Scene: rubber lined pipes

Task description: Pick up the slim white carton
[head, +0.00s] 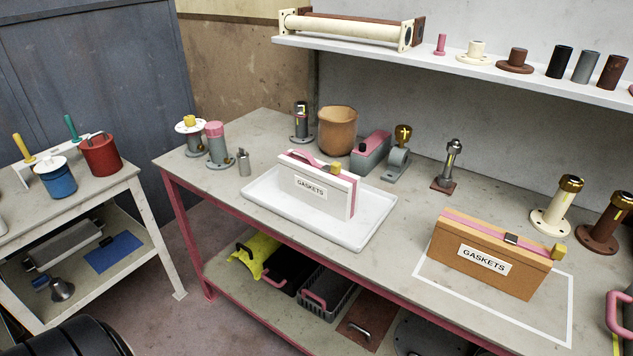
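The slim white carton (340,196) stands upright on its long edge in a white tray (262,203) on the workbench. Its front face has a label reading GASKETS, and a pink strap with a small yellow-brown piece runs along its top. Nothing is touching the carton from above. A brown carton (453,243) with a similar GASKETS label and pink strap stands to the right, inside a white outlined rectangle on the bench. Neither of my grippers is in view.
Behind the tray stand a tan pot (337,131), a pink-and-grey block (370,152) and metal fittings. Flanged pipes (217,146) stand left; brass-topped ones (555,207) stand right. A shelf (480,66) overhangs the back. Bare bench top lies between the two cartons.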

